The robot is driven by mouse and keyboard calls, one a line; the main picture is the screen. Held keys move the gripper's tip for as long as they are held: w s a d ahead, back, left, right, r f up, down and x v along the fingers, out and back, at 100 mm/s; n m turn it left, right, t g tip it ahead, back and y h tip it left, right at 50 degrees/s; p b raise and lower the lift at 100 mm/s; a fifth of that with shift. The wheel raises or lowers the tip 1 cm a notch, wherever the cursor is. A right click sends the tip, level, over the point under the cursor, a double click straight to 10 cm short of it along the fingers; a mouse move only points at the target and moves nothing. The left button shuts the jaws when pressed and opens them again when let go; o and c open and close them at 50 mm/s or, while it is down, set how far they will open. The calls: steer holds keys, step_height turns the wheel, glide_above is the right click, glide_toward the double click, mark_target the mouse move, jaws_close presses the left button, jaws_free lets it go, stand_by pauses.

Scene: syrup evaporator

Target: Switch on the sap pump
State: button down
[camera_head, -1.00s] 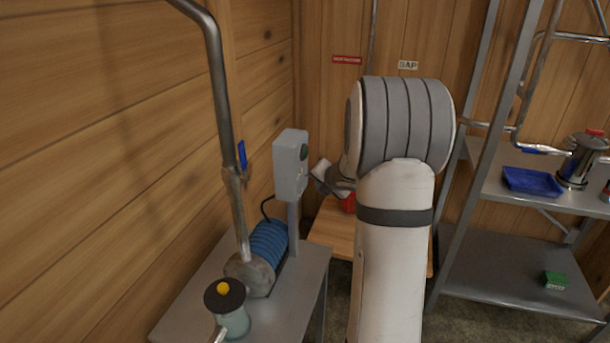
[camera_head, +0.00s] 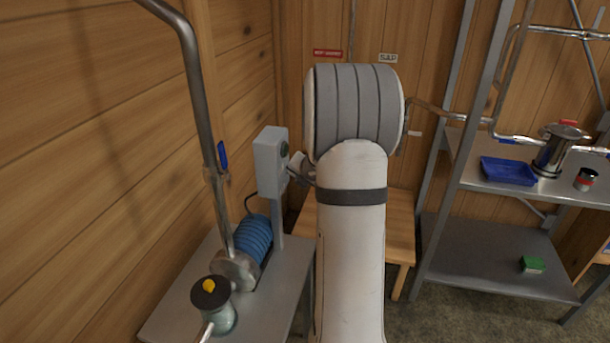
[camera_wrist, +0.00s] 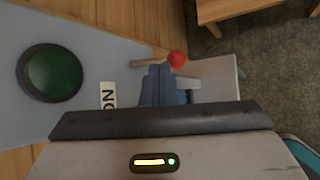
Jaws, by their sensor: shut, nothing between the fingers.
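The sap pump, a blue ribbed motor (camera_head: 256,238) with a round metal head, lies on a grey metal table at the left. Behind it a grey switch box (camera_head: 268,165) stands on a post. In the wrist view a large round green button (camera_wrist: 52,74) sits on the box's face, with a white "ON" label (camera_wrist: 108,95) beside it. My gripper (camera_wrist: 161,70) is shut and empty, its fingertips to the right of button and label in that view, apart from the button. In the head view my arm hides most of the gripper, close to the box's right side.
A red ball (camera_wrist: 177,58) and a pale rod show by the fingertips; I cannot tell what they belong to. A steel pipe (camera_head: 200,95) rises from the pump. A lidded jar (camera_head: 218,312) stands in front. A wooden bench (camera_head: 400,225) and metal shelf (camera_head: 490,260) are behind and right.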

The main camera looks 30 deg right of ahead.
steer(key=shift+r, duration=0.1)
stand_by(0.6)
steer(key=shift+r+p, duration=0.75)
steer(key=shift+p, duration=0.1)
